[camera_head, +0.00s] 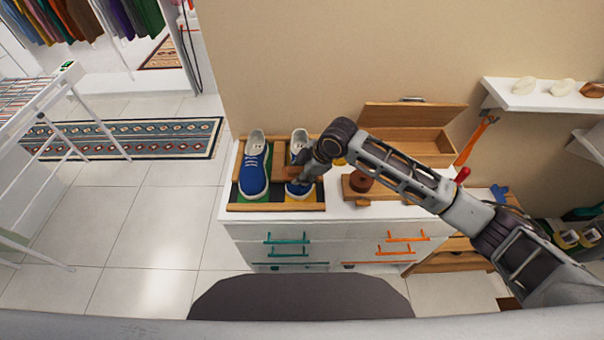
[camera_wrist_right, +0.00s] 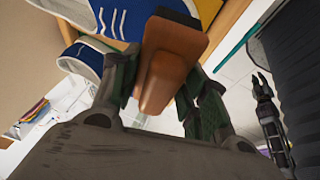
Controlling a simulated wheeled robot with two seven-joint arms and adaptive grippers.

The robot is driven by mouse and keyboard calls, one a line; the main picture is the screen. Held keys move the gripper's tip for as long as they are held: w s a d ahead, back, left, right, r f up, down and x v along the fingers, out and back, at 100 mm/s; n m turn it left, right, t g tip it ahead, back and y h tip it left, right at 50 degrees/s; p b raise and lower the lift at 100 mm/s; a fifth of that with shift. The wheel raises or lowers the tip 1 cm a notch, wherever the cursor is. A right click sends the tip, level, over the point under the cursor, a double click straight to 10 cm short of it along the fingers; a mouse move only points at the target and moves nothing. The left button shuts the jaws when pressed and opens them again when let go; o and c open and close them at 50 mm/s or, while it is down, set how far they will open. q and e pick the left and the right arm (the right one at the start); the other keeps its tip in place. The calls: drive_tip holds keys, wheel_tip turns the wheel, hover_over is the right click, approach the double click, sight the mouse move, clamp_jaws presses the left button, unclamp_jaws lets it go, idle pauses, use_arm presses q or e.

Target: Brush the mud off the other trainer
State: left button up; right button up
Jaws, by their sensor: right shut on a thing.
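Two blue trainers with white soles and white heels sit side by side in a wooden tray (camera_head: 275,207) on the white cabinet. The left trainer (camera_head: 254,170) is on a green patch and fully seen. The right trainer (camera_head: 299,190) is on a yellow patch and partly hidden by my right gripper (camera_head: 297,172). That gripper is shut on a brown wooden brush (camera_wrist_right: 175,60), held over the right trainer; contact cannot be told. A blue trainer (camera_wrist_right: 130,18) shows close to the brush in the wrist view. My left gripper (camera_wrist_right: 262,84) shows small there, fingers apart. No mud is discernible.
A wall shelf (camera_head: 545,98) is at the right.

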drive_tip(key=shift+s+r, duration=0.2)
drive_tip(key=shift+r, duration=0.55)
drive_tip(key=shift+s+r, duration=0.2)
drive_tip(key=shift+r, duration=0.5)
drive_tip(key=shift+s+r, duration=0.2)
drive_tip(key=shift+r, duration=0.55)
